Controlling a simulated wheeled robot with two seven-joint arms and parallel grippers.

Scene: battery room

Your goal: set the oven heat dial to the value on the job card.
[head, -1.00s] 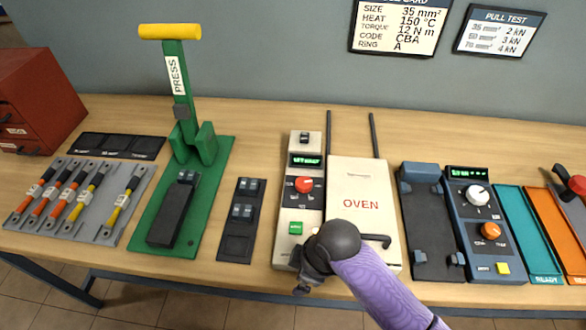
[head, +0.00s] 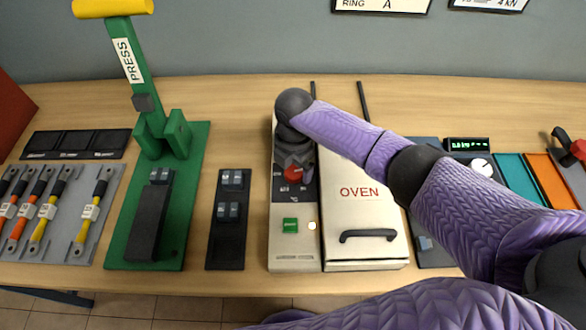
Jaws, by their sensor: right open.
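The oven (head: 358,225) is a cream box with a control strip on its left side. The red heat dial (head: 293,174) sits on that strip, partly covered by my right gripper (head: 293,166). My right gripper points down over the dial and is open; whether its fingers touch the dial I cannot tell. The oven's small display is hidden behind my wrist. The job card (head: 382,4) is cut off at the top, with only the line "RING A" readable. My left gripper is not in view.
A green button (head: 290,225) and a small pale lamp (head: 312,226) lie in front of the dial. The green press (head: 160,215) and a dark block tray (head: 228,240) stand to the left. My right arm covers much of the tester at right.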

